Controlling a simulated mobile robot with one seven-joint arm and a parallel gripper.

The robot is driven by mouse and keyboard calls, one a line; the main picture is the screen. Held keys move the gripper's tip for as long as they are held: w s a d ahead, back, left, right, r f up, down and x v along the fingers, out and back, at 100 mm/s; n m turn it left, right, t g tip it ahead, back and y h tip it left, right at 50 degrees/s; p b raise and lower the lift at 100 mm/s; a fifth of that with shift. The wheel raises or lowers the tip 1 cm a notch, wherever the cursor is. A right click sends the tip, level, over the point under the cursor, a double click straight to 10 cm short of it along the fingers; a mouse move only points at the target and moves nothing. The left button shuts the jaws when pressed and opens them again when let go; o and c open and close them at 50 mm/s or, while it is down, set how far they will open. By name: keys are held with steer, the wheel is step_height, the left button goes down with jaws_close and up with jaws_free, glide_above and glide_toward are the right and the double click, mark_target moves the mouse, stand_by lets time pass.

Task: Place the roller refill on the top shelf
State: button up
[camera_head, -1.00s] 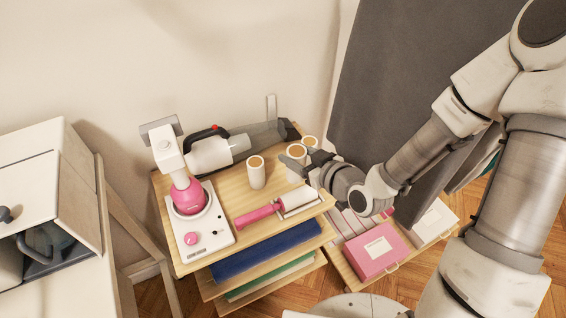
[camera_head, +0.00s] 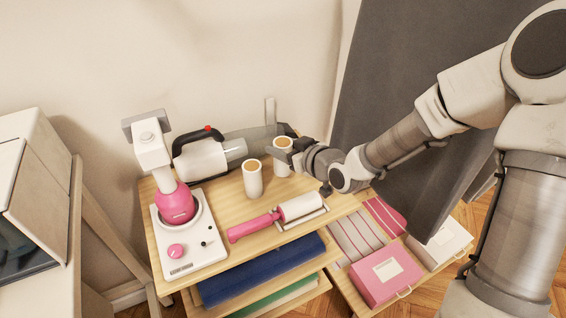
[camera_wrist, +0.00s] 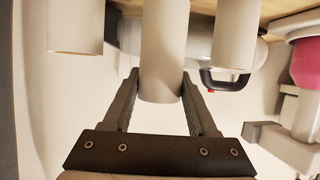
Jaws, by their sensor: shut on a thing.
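My gripper (camera_head: 281,151) is shut on a white roller refill (camera_head: 283,168) with a tan end at the back right of the wooden top shelf (camera_head: 224,207). In the wrist view this refill (camera_wrist: 163,50) stands between my two dark fingers. A second upright refill (camera_head: 253,181) stands just left of it, apart; it also shows in the wrist view (camera_wrist: 236,35). A third refill (camera_wrist: 75,25) shows at the left of the wrist view; my gripper hides it in the head view. I cannot tell whether the held refill touches the shelf.
A pink-handled roller (camera_head: 279,217) lies in front of the refills. A grey-white handheld vacuum (camera_head: 222,157) lies behind them. A pink and white device (camera_head: 178,210) fills the left end. A dark grey panel (camera_head: 410,110) stands behind my arm.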

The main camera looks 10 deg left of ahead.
steer(key=shift+f+b, duration=1.4)
steer(key=shift+f, duration=0.5)
steer(key=shift+f, duration=0.25)
steer(key=o, duration=1.4)
steer(key=shift+r, duration=0.1)
steer(key=shift+c, duration=0.2)
